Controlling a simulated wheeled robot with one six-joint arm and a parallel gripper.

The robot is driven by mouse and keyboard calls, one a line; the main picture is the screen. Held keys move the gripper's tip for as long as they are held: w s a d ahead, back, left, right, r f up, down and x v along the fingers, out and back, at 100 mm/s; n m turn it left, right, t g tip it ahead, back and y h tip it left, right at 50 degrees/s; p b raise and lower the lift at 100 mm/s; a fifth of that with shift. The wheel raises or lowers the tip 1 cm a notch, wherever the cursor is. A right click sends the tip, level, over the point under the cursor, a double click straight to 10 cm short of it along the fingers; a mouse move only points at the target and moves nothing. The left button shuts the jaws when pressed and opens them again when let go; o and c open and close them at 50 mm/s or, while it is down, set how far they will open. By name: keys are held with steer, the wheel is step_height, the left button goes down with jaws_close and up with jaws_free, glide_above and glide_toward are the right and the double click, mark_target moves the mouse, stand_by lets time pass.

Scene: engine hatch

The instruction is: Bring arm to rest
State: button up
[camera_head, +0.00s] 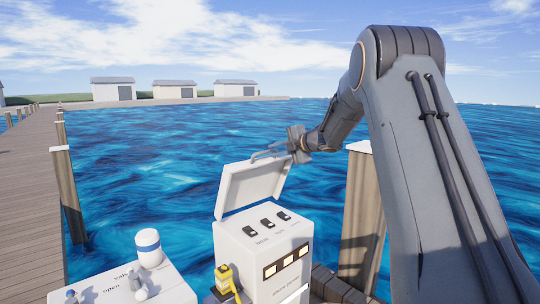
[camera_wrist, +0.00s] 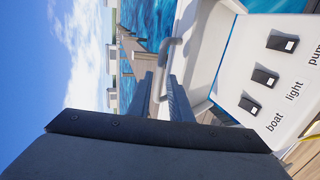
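The white engine hatch lid (camera_head: 252,188) stands raised on the white control box (camera_head: 240,262), tilted up and back. A grey bar handle (camera_head: 268,153) sticks out from its top edge. My gripper (camera_head: 292,142) is right at the handle's right end. In the wrist view, the two fingers of my gripper (camera_wrist: 160,88) stand apart, with the grey handle (camera_wrist: 168,48) at and between their tips. Whether a finger touches the handle is hard to tell. The lid (camera_wrist: 210,40) also shows in the wrist view, beside the fingers.
Black switches (camera_head: 268,223) sit on the box top under the lid. A yellow device (camera_head: 226,280) hangs on the box's left side. A white table (camera_head: 165,288) with a white and blue canister (camera_head: 149,248) is at lower left. A wooden post (camera_head: 361,215) stands close below my arm. Open water lies beyond.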

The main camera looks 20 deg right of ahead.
steer(key=shift+v, duration=0.95)
steer(key=s+a+f+m+g+h, duration=0.15)
steer(key=s+f+m+h, duration=0.25)
steer(key=s+f+m, duration=0.55)
steer(key=s+a+f+m+g+h, duration=0.1)
steer(key=s+f+m+g+h, duration=0.35)
steer(key=s, duration=0.75)
steer(key=s+a+f+m+g, duration=0.2)
steer(key=s+f+m, duration=0.1)
steer(key=s, duration=0.6)
steer(key=s+a+f+m+g+y, duration=0.1)
steer(key=s+a+f+m+g, duration=0.1)
steer(key=s, duration=0.8)
steer(key=s+a+f+m+g+y, duration=0.1)
steer(key=s+a+f+m+g, duration=0.1)
steer(key=s, duration=0.8)
step_height(320, 180, down, 4)
steer(key=shift+s+a+r+m, duration=0.2)
steer(key=shift+a+m, duration=0.35)
steer(key=shift+m, duration=0.65)
